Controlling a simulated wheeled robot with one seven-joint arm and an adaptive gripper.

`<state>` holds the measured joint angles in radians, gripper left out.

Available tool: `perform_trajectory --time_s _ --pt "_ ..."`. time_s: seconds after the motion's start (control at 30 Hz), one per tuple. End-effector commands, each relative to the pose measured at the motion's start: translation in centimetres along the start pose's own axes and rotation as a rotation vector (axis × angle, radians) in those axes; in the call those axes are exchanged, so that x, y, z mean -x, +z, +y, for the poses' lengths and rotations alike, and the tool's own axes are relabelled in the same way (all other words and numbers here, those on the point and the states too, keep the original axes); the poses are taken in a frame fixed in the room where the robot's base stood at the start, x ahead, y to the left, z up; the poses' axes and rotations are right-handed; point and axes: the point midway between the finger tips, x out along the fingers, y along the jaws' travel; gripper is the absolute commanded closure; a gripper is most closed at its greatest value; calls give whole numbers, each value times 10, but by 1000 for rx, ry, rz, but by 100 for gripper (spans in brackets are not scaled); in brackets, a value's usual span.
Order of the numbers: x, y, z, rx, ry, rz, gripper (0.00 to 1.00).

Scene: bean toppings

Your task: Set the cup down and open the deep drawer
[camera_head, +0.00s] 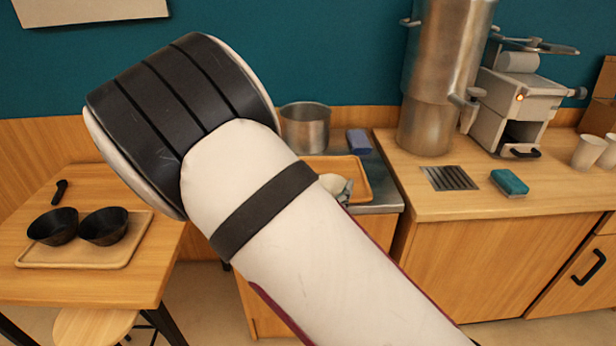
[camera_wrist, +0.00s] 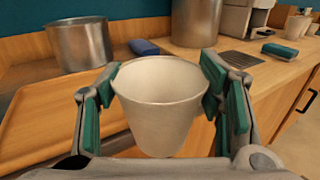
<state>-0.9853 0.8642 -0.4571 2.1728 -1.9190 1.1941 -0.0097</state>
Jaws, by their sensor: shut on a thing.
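My gripper (camera_wrist: 160,80) is shut on a pale, plain cup (camera_wrist: 160,112), its teal-padded fingers on either side of it. The cup is upright, its open rim up, in front of the counter edge in the wrist view. In the head view my arm hides most of the gripper and cup; a small pale and greenish part shows beside the arm over the wooden tray. A wooden front with a black handle (camera_head: 588,267) is at the lower right, closed; I cannot tell whether it is the deep drawer. The handle also shows in the wrist view (camera_wrist: 307,101).
The wooden tray (camera_head: 367,192), a metal pot (camera_head: 306,128) and a blue block (camera_head: 359,141) stand behind. The right counter (camera_head: 400,165) holds a metal cylinder, a drain grate, a teal sponge (camera_head: 509,182), a machine and cups (camera_head: 588,152). Bare counter lies around the sponge.

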Motion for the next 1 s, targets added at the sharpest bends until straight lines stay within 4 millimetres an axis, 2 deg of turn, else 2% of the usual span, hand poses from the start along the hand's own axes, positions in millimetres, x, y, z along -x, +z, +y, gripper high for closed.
perform_trajectory --time_s 0.03,0.17,0.7,0.83,1.0 --pt "1 2 9 0 24 -1 72" --pt "-4 5 24 3 53 -1 72" --pt "-102 -7 100 3 53 -2 72" --pt "-117 -9 112 3 54 -1 72" --pt "-123 -12 117 5 55 0 72"
